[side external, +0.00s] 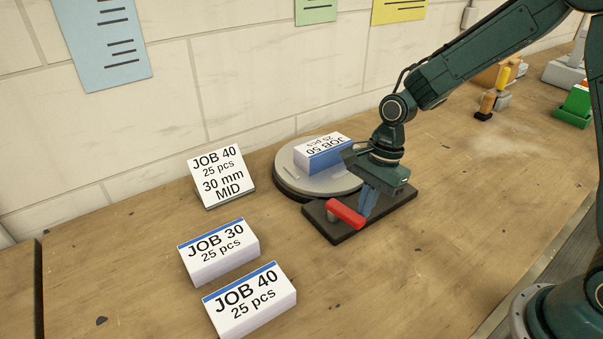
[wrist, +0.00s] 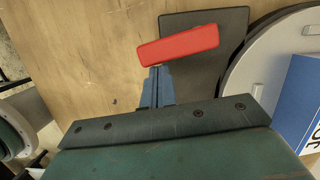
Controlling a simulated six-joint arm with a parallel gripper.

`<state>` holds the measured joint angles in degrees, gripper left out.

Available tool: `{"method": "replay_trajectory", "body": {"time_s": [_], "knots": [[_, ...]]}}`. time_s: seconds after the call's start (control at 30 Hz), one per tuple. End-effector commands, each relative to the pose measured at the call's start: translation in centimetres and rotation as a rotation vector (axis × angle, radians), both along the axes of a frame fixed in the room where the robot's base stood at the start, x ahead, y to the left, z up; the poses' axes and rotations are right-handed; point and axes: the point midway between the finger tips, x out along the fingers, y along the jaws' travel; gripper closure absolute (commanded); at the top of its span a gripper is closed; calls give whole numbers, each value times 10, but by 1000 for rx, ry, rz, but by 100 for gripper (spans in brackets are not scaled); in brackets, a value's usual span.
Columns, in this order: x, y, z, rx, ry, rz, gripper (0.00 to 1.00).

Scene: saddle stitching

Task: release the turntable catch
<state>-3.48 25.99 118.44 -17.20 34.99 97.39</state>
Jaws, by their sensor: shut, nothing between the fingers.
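The turntable catch is a red lever (side external: 345,213) on a dark base plate (side external: 397,207) in front of the round grey turntable (side external: 300,180). The lever lies across the plate's left part. It also shows in the wrist view as a red bar (wrist: 180,45), with the turntable (wrist: 258,72) at the right. My gripper (side external: 367,213) is shut and empty, with its blue fingers pointing down over the plate just right of the lever. In the wrist view the fingertips (wrist: 157,70) meet the lever's edge; I cannot tell whether they touch it.
A JOB 50 stack (side external: 321,156) lies on the turntable. A JOB 40 30 mm MID card (side external: 222,177) stands left of it. JOB 30 (side external: 219,251) and JOB 40 (side external: 250,301) stacks lie at front left. The bench right of the plate is clear.

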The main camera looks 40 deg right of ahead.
Motion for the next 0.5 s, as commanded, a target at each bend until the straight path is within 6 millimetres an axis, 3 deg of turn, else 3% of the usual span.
{"method": "replay_trajectory", "body": {"time_s": [0.5], "knots": [[-5,9,0,0,-1,-22,100]]}}
